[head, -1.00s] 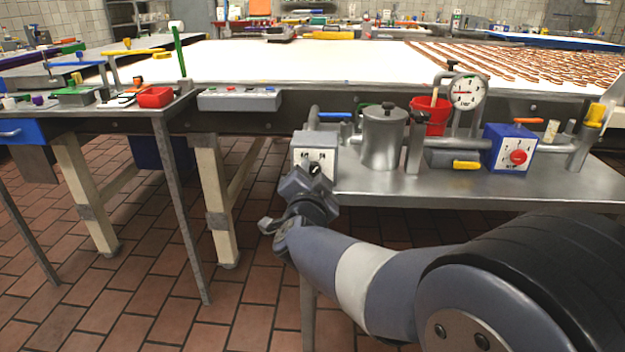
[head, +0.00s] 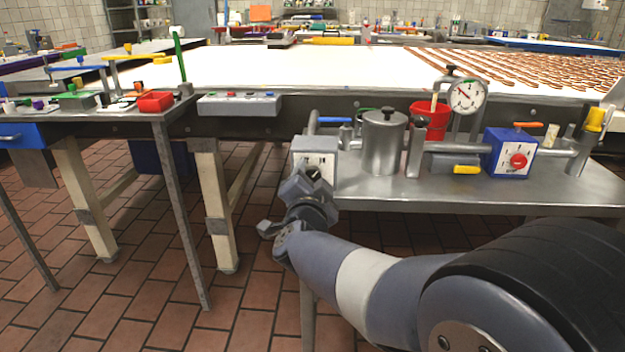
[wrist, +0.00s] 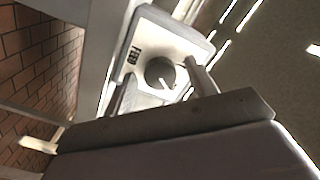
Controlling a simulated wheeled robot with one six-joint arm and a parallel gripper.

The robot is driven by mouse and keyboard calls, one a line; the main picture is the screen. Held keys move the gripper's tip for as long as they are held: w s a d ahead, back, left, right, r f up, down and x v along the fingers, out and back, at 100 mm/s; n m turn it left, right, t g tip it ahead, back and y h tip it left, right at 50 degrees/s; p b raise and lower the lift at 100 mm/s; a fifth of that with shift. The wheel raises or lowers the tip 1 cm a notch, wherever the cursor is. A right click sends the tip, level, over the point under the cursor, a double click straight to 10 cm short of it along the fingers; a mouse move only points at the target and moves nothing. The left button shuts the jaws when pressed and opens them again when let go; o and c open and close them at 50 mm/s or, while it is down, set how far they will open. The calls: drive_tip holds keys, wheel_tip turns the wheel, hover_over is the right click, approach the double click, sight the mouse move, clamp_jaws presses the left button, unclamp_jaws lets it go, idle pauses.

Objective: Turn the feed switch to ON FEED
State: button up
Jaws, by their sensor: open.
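The feed switch is a pale grey box (head: 316,144) at the left end of the steel side table, with a white front face. In the wrist view its face (wrist: 150,40) shows the word FEED and a round dark knob (wrist: 157,70) with a white pointer line. I cannot read an ON or OFF mark there. My gripper (head: 311,176) is close in front of the box in the head view and hides the lower face and knob. In the wrist view the open fingers stand on either side of the knob; I cannot tell whether they touch it.
A steel pot (head: 383,150), a red bucket (head: 432,118), a gauge (head: 466,97) and a blue box with a red knob (head: 509,153) stand right of the switch. A grey button panel (head: 240,104) is to the left. Floor below is clear.

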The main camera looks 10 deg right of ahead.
drive_tip(key=p+v, duration=0.3)
drive_tip(key=v, duration=0.7)
drive_tip(key=shift+s+a, duration=0.15)
drive_tip(key=shift+s, duration=0.25)
drive_tip(key=b+x, duration=0.3)
drive_tip(key=x, duration=0.7)
drive_tip(key=shift+w+f, duration=0.1)
drive_tip(key=shift+w, duration=0.35)
drive_tip(key=shift+s, duration=0.1)
